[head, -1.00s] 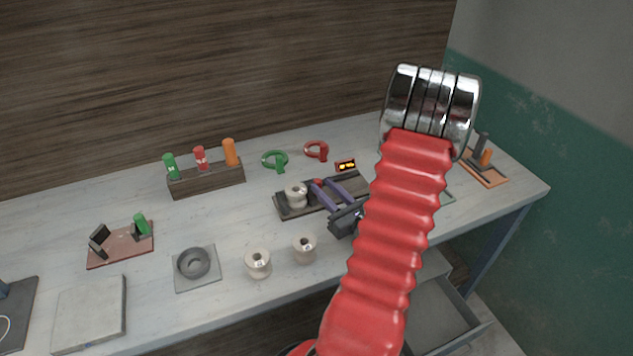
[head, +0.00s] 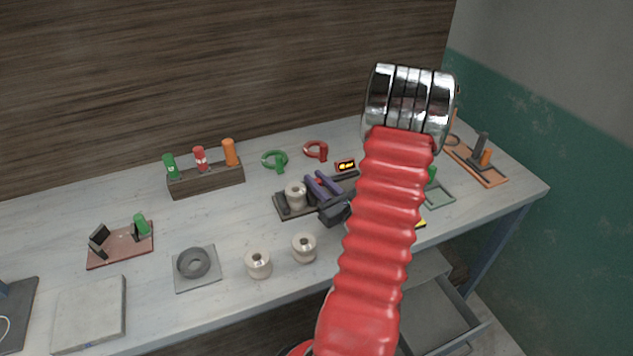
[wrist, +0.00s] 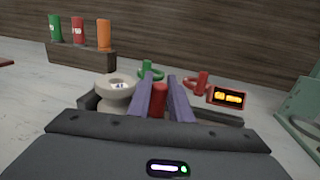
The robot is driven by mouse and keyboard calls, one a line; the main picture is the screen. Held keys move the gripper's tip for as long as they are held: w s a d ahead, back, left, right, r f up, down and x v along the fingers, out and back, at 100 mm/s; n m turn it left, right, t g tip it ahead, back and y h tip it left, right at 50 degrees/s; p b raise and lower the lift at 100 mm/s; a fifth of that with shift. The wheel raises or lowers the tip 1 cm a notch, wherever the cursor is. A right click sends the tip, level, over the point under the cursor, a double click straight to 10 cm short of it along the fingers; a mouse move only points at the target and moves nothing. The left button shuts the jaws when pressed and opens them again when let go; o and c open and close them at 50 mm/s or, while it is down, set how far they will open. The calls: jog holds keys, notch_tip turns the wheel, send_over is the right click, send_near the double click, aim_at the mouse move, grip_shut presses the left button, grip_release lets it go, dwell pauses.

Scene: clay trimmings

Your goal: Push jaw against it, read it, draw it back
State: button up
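A dark gauge (head: 290,211) lies on the bench. A cream spool (head: 296,194) stands upright at its left end; the spool also shows in the wrist view (wrist: 115,92). A red knob (wrist: 159,99) stands on the gauge just right of the spool. My gripper (wrist: 160,80) has its purple fingers on either side of this knob; in the head view (head: 314,178) they hide it. I cannot tell whether they touch it. A small display (head: 346,165) glows at the gauge's back right; its digits in the wrist view (wrist: 228,97) are too blurred to read.
Two more spools (head: 258,263) (head: 304,248) stand in front. A rack (head: 206,180) with green, red and orange pegs, a green ring (head: 274,160) and a red ring (head: 316,151) are behind. A grey ring (head: 193,262) lies on a plate. An orange tray (head: 484,174) is at right.

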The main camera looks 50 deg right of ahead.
grip_shut()
jog(key=shift+s+d, duration=0.45)
jog(key=shift+d, duration=0.3)
jog(key=shift+s+d, duration=0.45)
jog(key=shift+d, duration=0.3)
jog(key=shift+o, duration=2.4)
grip_release()
jog(key=v, duration=1.4)
jog(key=shift+a, duration=0.1)
